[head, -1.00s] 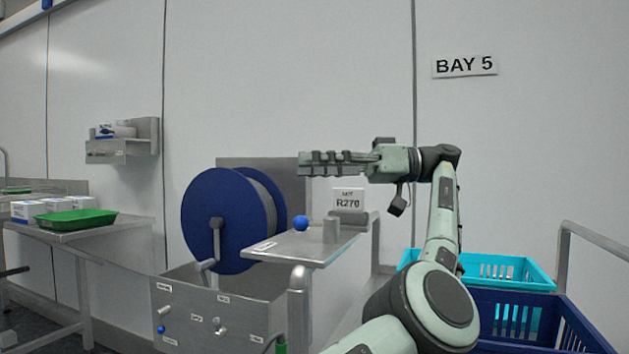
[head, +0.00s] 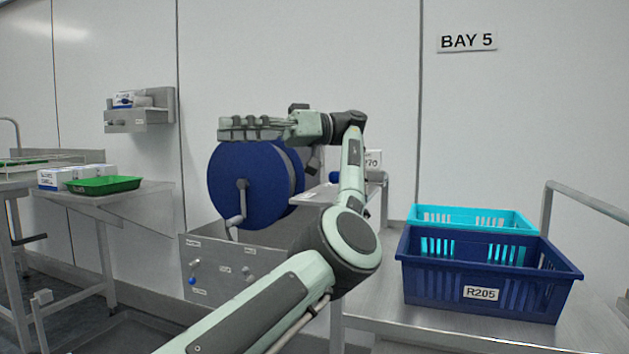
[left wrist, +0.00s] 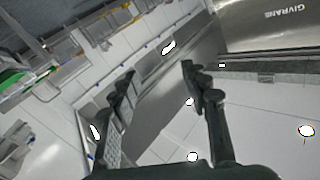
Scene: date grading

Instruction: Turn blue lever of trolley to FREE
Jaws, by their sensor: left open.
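A grey metal trolley panel (head: 222,278) with small labels stands below a big blue reel (head: 245,185) with a crank (head: 238,215). At the panel's left is a small lever with a blue knob (head: 192,281); its label is too small to read. A second small handle (head: 247,271) sits further right on the panel. My left gripper (head: 224,128) is held level in front of the top of the reel in the picture, well above the panel. In the left wrist view its fingers (left wrist: 157,72) are apart with nothing between them. My right gripper is not in view.
A dark blue crate (head: 425,285) labelled R205 and a turquoise crate (head: 470,213) stand on a bench at the right. A green tray (head: 103,185) and white boxes (head: 66,178) lie on a left table. My left arm hides part of the trolley's right side.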

